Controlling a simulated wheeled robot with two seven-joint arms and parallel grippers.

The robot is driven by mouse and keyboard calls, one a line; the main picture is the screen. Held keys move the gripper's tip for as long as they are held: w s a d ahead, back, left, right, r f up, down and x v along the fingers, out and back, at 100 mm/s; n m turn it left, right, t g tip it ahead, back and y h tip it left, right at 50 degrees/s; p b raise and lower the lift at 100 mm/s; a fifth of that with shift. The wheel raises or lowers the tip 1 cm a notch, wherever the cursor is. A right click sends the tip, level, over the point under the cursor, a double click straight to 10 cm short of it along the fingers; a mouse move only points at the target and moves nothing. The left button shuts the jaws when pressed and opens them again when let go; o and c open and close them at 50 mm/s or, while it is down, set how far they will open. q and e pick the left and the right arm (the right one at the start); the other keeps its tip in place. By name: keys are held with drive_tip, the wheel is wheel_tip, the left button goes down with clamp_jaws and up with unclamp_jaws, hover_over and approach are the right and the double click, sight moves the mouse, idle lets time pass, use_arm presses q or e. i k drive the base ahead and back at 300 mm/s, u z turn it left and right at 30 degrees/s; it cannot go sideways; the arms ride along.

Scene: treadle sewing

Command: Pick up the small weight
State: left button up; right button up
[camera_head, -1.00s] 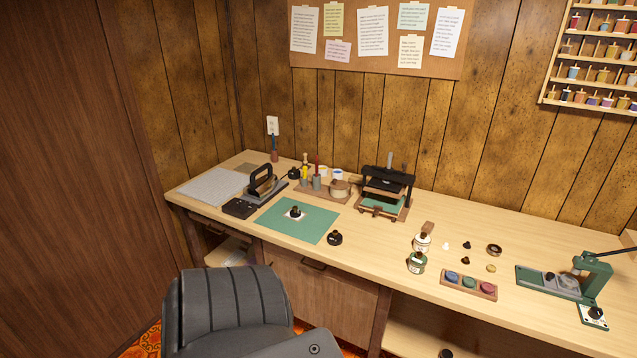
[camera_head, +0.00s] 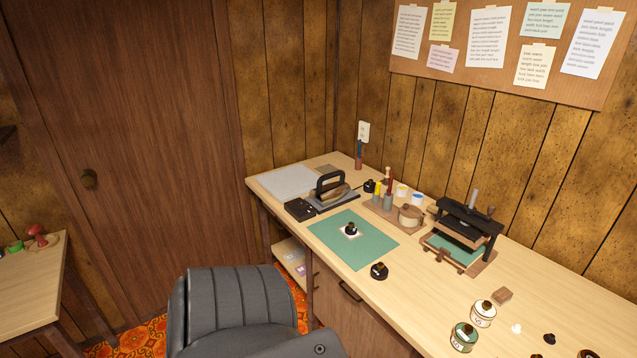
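A second dark round knobbed piece (camera_head: 379,271) stands on the bare bench just off the mat's front right corner. I cannot tell for sure which of the two is the small weight. Neither is touched by anything of mine. Neither of my grippers is in view.
The wooden bench (camera_head: 440,305) carries a black-handled iron-like tool (camera_head: 332,190), a black press (camera_head: 466,227) and jars (camera_head: 464,337) at front right. A side table (camera_head: 30,285) is at far left.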

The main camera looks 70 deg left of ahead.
sight(350, 230)
drive_tip(key=u, duration=0.75)
drive_tip(key=i, duration=0.65)
drive_tip(key=u, duration=0.7)
